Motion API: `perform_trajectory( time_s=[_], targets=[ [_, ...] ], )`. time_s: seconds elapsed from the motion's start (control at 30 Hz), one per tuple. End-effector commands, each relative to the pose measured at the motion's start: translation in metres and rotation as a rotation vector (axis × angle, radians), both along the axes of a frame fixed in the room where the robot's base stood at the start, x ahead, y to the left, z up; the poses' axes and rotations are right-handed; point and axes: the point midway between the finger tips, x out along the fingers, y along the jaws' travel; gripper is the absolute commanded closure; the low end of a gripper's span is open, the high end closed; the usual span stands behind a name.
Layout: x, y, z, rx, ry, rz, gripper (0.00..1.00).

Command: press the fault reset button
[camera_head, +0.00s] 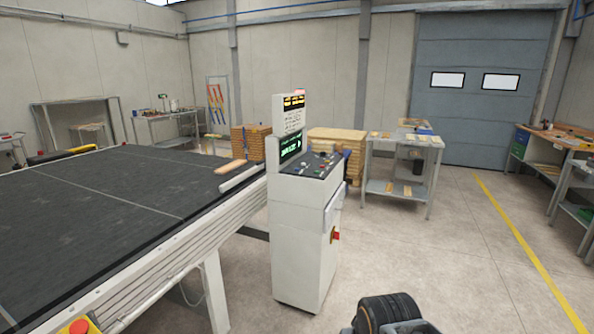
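The white control console (300,230) stands upright on the floor at the middle of the view, beside the conveyor. Its sloped dark panel (312,164) carries several small buttons and knobs, too small to tell which one is the fault reset button. A green-lit screen (290,149) and an upper display with amber digits (293,103) rise behind the panel. A dark rounded part at the bottom edge seems to be of my own arm; my gripper's fingers cannot be made out.
The wide black conveyor (110,205) fills the left, with a red emergency button on a yellow box (79,326) at its near corner. Stacked boards (250,143) and a metal table (403,187) stand behind the console. The floor (450,255) to the right is clear.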

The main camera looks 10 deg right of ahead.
Motion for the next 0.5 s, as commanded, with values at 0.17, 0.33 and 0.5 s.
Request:
perform_trajectory(
  time_s=[0.17,0.33,0.5],
  targets=[
    [0.0,0.0,0.0,0.0,0.0,0.0,0.75],
    [0.0,0.0,0.0,0.0,0.0,0.0,0.92],
    [0.0,0.0,0.0,0.0,0.0,0.0,1.0]
  ],
)
